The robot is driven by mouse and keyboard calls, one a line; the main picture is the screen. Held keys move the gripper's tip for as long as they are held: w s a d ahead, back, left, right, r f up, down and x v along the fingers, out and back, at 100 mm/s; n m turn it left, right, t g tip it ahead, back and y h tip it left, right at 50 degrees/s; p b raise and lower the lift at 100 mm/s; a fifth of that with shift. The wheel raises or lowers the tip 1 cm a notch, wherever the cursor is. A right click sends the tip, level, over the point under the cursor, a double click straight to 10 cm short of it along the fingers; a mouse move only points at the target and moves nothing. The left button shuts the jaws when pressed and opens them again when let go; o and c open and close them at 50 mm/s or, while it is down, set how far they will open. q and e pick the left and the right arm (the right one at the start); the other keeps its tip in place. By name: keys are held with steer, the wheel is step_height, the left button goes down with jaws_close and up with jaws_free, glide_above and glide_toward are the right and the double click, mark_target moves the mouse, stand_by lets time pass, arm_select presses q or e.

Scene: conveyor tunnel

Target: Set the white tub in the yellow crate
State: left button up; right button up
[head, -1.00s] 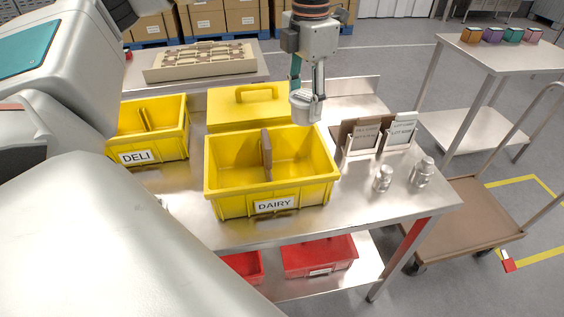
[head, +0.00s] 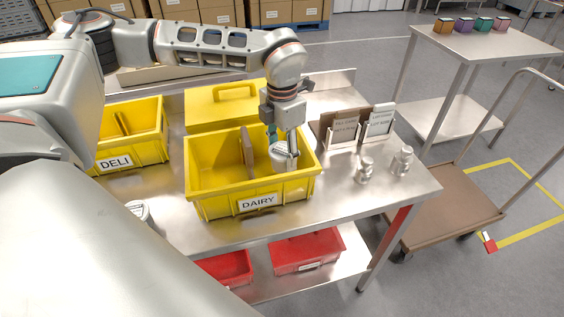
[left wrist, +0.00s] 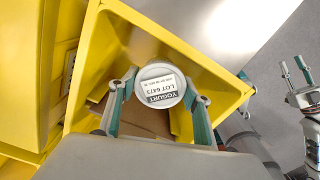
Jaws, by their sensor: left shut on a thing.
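The white tub (head: 279,151) has a pale lid that reads YOGURT LOT 6473 in the left wrist view (left wrist: 160,87). My left gripper (head: 285,148) points down and is shut on the tub, one finger on each side. The tub is at the opening of the right compartment of the yellow crate labelled DAIRY (head: 258,201); I cannot tell whether it touches the floor. A brown divider (head: 247,150) stands just left of it. My right gripper (left wrist: 293,70) shows only at the right edge of the left wrist view, its fingers apart and empty.
A second yellow crate labelled DELI (head: 115,163) stands at left. A yellow lid (head: 222,110) lies behind the DAIRY crate. Card holders (head: 345,130) and metal weights (head: 401,161) stand to its right. Red bins (head: 306,251) are on the shelf below.

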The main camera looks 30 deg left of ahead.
mark_target(282, 163)
arm_select(q)
steer(key=shift+f, duration=1.85)
steer(key=shift+f, duration=0.1)
steer(key=o, duration=1.6)
step_height(282, 163, up, 12)
steer(key=shift+r, duration=0.15)
